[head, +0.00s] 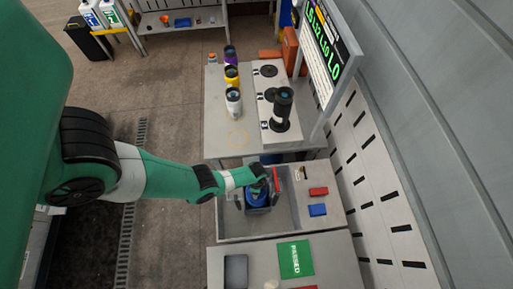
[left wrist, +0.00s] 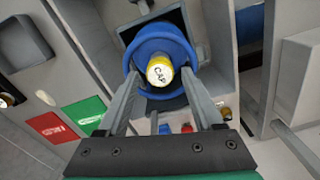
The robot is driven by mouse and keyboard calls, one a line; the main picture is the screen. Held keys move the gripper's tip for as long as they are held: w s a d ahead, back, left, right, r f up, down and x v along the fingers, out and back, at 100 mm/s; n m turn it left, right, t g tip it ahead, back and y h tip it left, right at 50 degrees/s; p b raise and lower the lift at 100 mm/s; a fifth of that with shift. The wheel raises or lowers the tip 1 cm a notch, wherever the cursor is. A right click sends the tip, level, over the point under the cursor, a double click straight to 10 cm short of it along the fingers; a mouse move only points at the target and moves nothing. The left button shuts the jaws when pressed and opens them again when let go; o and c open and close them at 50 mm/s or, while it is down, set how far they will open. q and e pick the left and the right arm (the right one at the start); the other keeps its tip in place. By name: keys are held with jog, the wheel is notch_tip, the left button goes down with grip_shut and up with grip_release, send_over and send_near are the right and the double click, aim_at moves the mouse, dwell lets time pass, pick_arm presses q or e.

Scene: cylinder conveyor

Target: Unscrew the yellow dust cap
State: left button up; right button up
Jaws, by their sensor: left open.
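The yellow dust cap (left wrist: 159,71), marked "CAP", sits in the centre of the round end of a blue cylinder (left wrist: 152,45) in the left wrist view. My left gripper (left wrist: 162,78) is open, with one finger on each side of the cap, over the blue body. I cannot tell whether the fingers touch anything. In the head view the blue cylinder (head: 257,196) stands in a grey tray station under my left gripper (head: 266,186), and the cap is hidden. My right gripper is not in view.
Red (head: 318,191) and blue (head: 318,210) blocks lie right of the station. A green "PASSED" pad (head: 295,259) lies on the front table. Purple (head: 230,55), yellow (head: 232,77) and white (head: 233,102) banded cylinders and a black one (head: 282,107) stand behind. A screen (head: 322,50) overhangs the right.

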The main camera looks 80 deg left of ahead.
pick_arm(q)
jog(key=m, duration=0.6)
dwell(0.4)
notch_tip(320, 180, down, 3)
jog(key=b, duration=0.2)
jog(key=shift+r+b, duration=0.2)
jog(key=shift+b, duration=0.1)
jog(key=shift+r, duration=0.1)
